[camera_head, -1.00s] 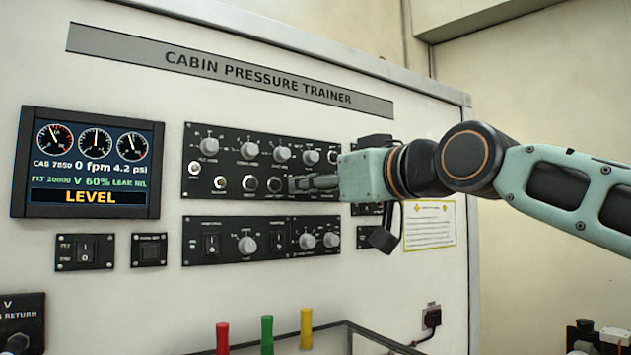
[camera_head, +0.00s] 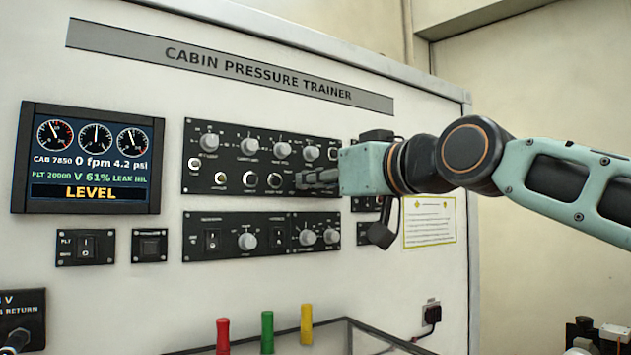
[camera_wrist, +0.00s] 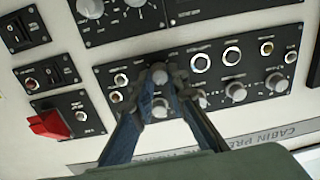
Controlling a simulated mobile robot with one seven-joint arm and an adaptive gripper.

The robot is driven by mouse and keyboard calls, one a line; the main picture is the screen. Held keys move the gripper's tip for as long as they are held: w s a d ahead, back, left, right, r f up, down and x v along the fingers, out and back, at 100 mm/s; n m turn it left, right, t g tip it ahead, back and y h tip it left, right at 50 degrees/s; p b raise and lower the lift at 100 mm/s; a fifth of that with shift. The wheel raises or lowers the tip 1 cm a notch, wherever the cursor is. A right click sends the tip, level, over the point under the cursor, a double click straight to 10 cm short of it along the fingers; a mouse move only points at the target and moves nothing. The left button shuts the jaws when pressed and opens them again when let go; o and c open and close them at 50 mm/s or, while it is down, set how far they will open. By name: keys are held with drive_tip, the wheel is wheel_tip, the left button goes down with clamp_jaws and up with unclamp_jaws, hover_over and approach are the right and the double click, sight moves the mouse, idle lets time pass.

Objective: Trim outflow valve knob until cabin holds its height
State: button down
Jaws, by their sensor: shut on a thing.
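My gripper (camera_head: 300,178) reaches in from the right to the upper control panel (camera_head: 232,137), its fingers pointing left. In the wrist view its fingertips (camera_wrist: 160,72) are shut on a small grey knob in the row nearer the lower panel. The fingers hide most of that knob, and its label is not readable. The display (camera_head: 90,160) on the left reads CAB 7850, 0 fpm, 4.2 psi, FLT 20000, V 61%, LEAK NIL. Its bottom line shows LEVEL in yellow.
Several round knobs stand close by along the panel's top row, such as one (camera_head: 209,142) at its left. A lower panel (camera_head: 230,241) carries switches and knobs. The wrist view shows a red guarded switch (camera_wrist: 50,124). Red, green and yellow handles (camera_head: 267,333) stand below.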

drive_tip(key=c, duration=1.9)
unclamp_jaws()
drive_tip(key=v, duration=1.2)
